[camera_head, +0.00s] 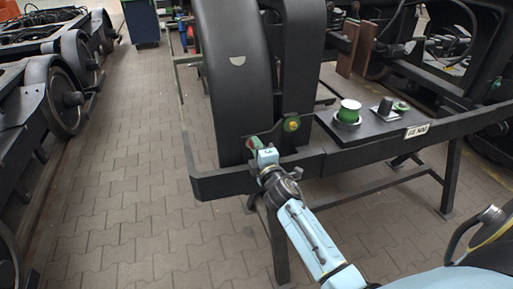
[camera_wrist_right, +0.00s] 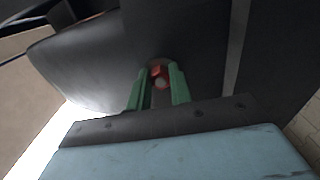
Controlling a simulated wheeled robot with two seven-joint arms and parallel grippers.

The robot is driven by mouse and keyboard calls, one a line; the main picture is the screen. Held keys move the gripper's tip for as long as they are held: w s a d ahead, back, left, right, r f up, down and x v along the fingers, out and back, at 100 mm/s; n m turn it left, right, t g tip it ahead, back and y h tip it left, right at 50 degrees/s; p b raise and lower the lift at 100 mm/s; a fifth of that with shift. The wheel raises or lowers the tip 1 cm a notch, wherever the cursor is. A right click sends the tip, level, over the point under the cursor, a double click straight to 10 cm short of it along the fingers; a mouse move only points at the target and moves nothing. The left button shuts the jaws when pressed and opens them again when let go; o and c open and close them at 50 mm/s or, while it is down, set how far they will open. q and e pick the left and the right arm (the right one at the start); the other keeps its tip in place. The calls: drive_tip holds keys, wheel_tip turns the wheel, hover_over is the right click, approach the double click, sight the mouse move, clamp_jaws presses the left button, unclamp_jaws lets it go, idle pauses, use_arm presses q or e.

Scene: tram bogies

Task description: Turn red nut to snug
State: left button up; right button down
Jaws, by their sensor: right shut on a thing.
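The red nut (camera_wrist_right: 160,73) shows in the right wrist view between the green fingertips of my right gripper (camera_wrist_right: 159,82). The nut sits against a dark grey surface, with a paler round end in its middle. My right gripper is shut on the nut. In the head view my right gripper (camera_head: 253,146) reaches to the lower front of the large black wheel-like part (camera_head: 236,75), and the nut itself is hard to make out there. My left gripper is not in view.
A black stand frame (camera_head: 235,180) carries the part. Bogies with wheels (camera_head: 65,101) stand left; paved floor lies between.

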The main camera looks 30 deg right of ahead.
idle(0.3)
drive_tip(key=c, duration=1.3)
unclamp_jaws()
drive_tip(key=shift+o, duration=0.2)
drive_tip(key=v, duration=1.3)
drive_tip(key=shift+s+p, duration=0.15)
drive_tip(key=shift+p, duration=0.25)
drive_tip(key=shift+a, duration=0.1)
